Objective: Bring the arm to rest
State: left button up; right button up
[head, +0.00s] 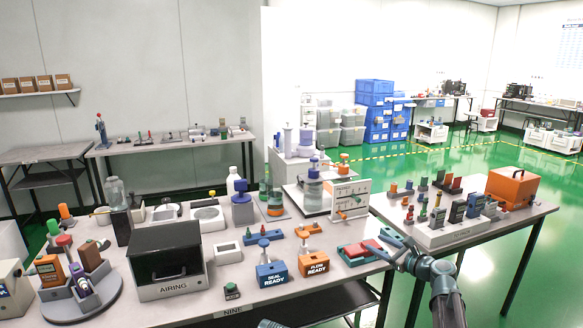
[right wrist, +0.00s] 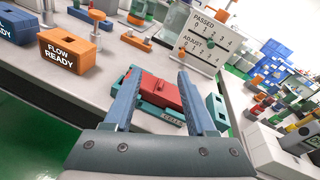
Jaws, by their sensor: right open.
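My right gripper (head: 388,246) reaches in from the lower right in the head view, over the right front corner of the long table (head: 325,275). In the right wrist view my right gripper (right wrist: 158,76) has its two blue fingers wide apart with nothing held between them. Beyond and below the fingers lies a red handheld device (right wrist: 153,92) on a teal cradle (right wrist: 172,117). The red device also shows just left of the gripper in the head view (head: 362,247).
An orange FLOW READY box (head: 314,264) and a blue SEAL READY box (head: 272,275) stand left of the gripper. A PASSED/ADJUST panel (head: 350,200) stands behind it. A second table (head: 478,241) with testers is to the right, with green floor between.

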jog(key=s+a+n+g+p, duration=1.1)
jog(key=s+a+n, duration=0.65)
jog(key=a, duration=0.55)
jog(key=s+r+n+g+h+p, duration=0.1)
jog(key=s+n+h+p, duration=0.3)
jog(key=s, duration=0.5)
jog(key=s+d+r+n+g+h+p, duration=0.1)
jog(key=s+n+g+h+p, duration=0.1)
jog(key=s+n+h+p, duration=0.3)
jog(key=s+n, duration=0.4)
jog(key=shift+s+d+r, duration=0.25)
jog(key=shift+d+r, duration=0.05)
